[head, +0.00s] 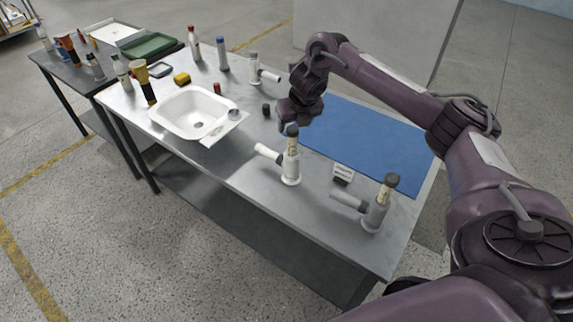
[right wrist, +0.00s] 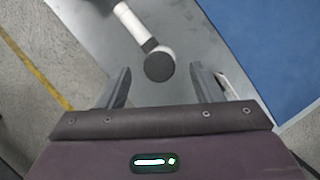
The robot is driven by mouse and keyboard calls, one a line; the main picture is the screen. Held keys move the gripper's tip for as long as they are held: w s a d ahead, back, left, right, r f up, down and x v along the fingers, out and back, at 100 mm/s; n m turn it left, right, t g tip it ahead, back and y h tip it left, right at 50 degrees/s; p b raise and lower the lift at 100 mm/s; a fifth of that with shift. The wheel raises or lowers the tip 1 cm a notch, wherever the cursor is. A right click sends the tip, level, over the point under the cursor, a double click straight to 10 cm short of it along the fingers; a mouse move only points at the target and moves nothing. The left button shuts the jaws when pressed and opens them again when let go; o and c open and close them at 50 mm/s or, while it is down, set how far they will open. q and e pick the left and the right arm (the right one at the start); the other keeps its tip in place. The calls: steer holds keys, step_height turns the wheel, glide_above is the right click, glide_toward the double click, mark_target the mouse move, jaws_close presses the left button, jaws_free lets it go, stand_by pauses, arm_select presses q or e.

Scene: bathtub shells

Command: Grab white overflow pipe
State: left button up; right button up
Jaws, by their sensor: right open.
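A white overflow pipe (head: 291,171) stands upright near the front edge of the metal table, with a dark cap on top and a white side branch pointing left. My right gripper (head: 293,121) is above it, pointing down. In the right wrist view the fingers (right wrist: 160,80) are open, with the pipe's dark round cap (right wrist: 159,66) showing between their tips. The fingers do not appear to touch it. A similar white pipe (head: 254,70) stands at the back of the table, and a grey pipe (head: 374,217) stands at the front right. My left gripper is not in view.
A white basin (head: 165,113) lies to the left on the table. A blue mat (head: 375,145) covers the right part. Bottles stand along the back and left.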

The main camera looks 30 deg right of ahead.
mark_target(293, 129)
steer(key=p+x, duration=0.2)
steer(key=x, duration=0.2)
steer(key=shift+f, duration=0.2)
steer(key=shift+w+f, duration=0.15)
steer(key=shift+f, duration=0.1)
steer(key=shift+c, duration=0.7)
steer(key=c, duration=1)
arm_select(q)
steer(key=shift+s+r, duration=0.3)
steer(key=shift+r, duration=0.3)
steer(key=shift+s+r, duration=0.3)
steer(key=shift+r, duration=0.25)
arm_select(e)
jaws_close()
